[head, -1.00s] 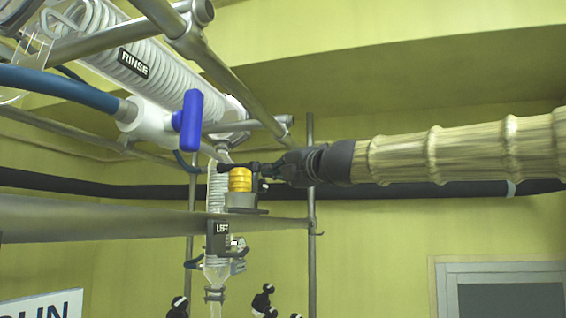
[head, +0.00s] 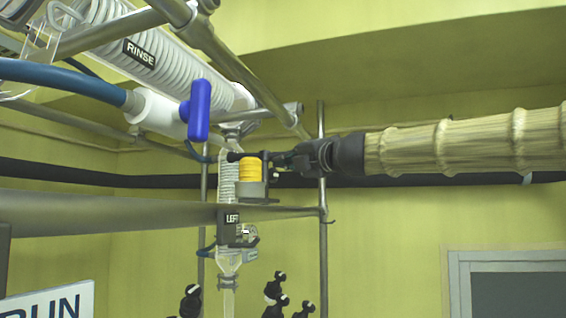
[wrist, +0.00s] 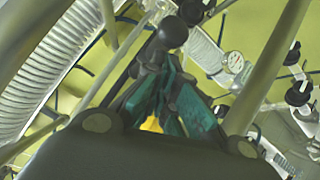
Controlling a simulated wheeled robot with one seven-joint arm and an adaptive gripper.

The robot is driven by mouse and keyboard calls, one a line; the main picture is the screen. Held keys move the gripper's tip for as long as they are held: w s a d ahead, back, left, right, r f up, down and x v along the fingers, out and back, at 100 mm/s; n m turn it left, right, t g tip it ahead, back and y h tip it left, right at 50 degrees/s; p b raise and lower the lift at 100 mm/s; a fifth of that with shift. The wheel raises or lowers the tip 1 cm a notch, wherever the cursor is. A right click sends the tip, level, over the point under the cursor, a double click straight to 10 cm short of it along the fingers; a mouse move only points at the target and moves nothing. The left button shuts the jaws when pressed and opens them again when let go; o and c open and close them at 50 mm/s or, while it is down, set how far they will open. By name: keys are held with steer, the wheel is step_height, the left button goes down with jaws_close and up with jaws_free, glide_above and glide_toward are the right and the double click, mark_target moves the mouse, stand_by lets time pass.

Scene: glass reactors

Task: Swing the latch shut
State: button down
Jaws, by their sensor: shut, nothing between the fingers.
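My gripper (head: 281,161) reaches in from the right in the head view, its shut fingers beside a yellow ribbed cylinder (head: 250,170) on a grey holder. A small black knob (head: 234,157) shows just left of the cylinder's top; I cannot tell surely whether it belongs to the latch. In the wrist view my gripper's teal-lined fingers (wrist: 166,72) converge, and a dark round knob (wrist: 172,32) shows just beyond their tips. Some yellow shows between the finger links. Whether the fingers touch the knob is unclear. A LEFT label (head: 231,218) hangs below the cylinder.
A blue valve handle (head: 199,110) and a coiled RINSE condenser (head: 150,60) stand at upper left. A grey rail (head: 110,215) crosses below the gripper. Several black knobs (head: 273,291) rise at the bottom. Open space lies at lower right.

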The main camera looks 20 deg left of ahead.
steer(key=shift+w+d+f+n+g+y, duration=0.1)
steer(key=shift+w+n+g+y, duration=0.2)
steer(key=shift+g, duration=0.1)
